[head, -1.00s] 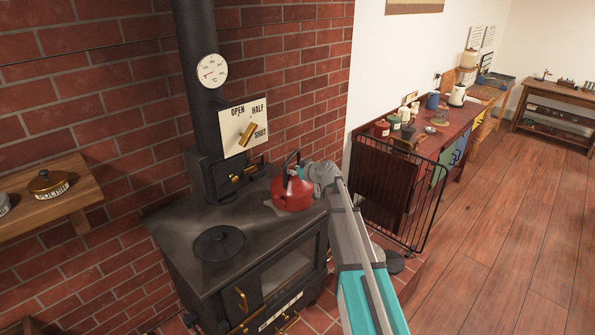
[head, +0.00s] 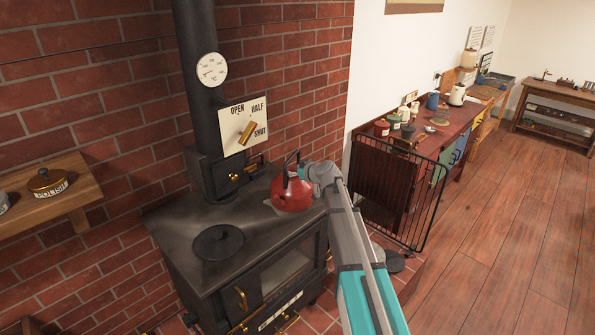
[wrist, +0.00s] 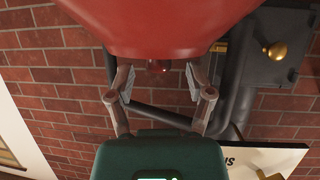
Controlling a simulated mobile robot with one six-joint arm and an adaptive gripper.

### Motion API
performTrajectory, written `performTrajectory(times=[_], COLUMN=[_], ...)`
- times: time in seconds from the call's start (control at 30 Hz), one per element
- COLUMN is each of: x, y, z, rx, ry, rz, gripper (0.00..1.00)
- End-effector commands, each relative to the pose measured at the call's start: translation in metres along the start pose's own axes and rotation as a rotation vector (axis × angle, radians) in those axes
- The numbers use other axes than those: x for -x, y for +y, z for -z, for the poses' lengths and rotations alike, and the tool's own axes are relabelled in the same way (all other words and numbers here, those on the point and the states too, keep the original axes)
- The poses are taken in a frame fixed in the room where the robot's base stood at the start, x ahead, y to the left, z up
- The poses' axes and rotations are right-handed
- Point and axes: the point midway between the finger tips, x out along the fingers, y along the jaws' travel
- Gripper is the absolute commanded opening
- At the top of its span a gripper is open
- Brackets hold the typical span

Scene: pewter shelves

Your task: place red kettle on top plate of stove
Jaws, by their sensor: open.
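The red kettle (head: 292,194) with a dark arched handle stands upright at the right end of the black stove's top (head: 180,225). A round dark plate (head: 219,242) lies bare on the stove top to its left. My gripper (wrist: 158,82) is open. In the head view its end is at the kettle's right side, largely hidden by my arm and the kettle. In the wrist view the red kettle body (wrist: 160,25) fills the top, with a small dark red knob between the open fingers. A dark bar runs between and past the fingers; I cannot tell whether it is the handle.
The stovepipe (head: 197,90) and the OPEN/HALF/SHUT damper sign (head: 245,127) rise behind the stove top. A brick wall stands behind. A wooden shelf with a polish tin (head: 48,182) is at left. A black fire guard (head: 425,205) stands at right.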

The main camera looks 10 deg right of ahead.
Motion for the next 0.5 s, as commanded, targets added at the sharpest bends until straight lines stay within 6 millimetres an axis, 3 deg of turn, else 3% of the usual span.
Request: performTrajectory(times=[0.27, 0.5], x=[0.008, 0.034], y=[0.000, -0.002], z=[0.001, 0.002], rx=[0.000, -0.001], ry=[0.000, 0.000], rz=[0.000, 0.000], gripper=[0.68, 0.68])
